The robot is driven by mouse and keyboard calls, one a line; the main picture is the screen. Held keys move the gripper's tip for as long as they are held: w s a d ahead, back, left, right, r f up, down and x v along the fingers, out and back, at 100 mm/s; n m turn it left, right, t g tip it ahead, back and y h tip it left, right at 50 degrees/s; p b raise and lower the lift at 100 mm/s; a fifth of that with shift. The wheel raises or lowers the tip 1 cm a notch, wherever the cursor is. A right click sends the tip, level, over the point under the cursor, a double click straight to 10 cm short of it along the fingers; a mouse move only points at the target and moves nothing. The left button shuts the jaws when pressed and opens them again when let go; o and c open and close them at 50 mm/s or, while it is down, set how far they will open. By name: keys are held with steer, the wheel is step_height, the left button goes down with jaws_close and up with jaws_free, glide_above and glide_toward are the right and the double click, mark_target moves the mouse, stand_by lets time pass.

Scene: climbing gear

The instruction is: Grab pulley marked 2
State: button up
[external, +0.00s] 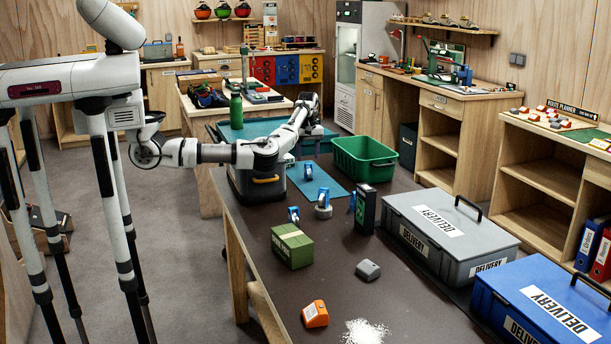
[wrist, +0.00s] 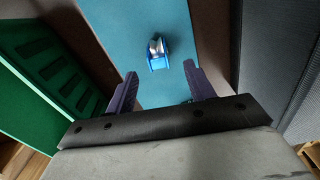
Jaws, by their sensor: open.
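A blue pulley with a silver wheel stands on the teal mat (external: 330,190); it shows in the external view (external: 308,171) and in the wrist view (wrist: 158,56). Other small blue pulleys stand nearer the camera, one (external: 294,214) by the green box and one (external: 323,197) with a grey round part. I cannot read a number on any of them. My gripper (external: 318,128) is above the far part of the table. In the wrist view my gripper (wrist: 160,76) is open and empty, with the pulley beyond and between its fingertips, apart from them.
A green crate (external: 364,151) stands right of the mat, and a dark grey bin (external: 256,190) left of it. A black upright device (external: 365,209), a green box (external: 292,247) and grey and blue delivery cases (external: 450,231) are nearer the camera.

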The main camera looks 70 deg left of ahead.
mark_target(308, 166)
steer(key=shift+a+f+p, duration=0.1)
steer(key=shift+f+p, duration=0.85)
steer(key=shift+f, duration=2.05)
steer(key=c, duration=1.1)
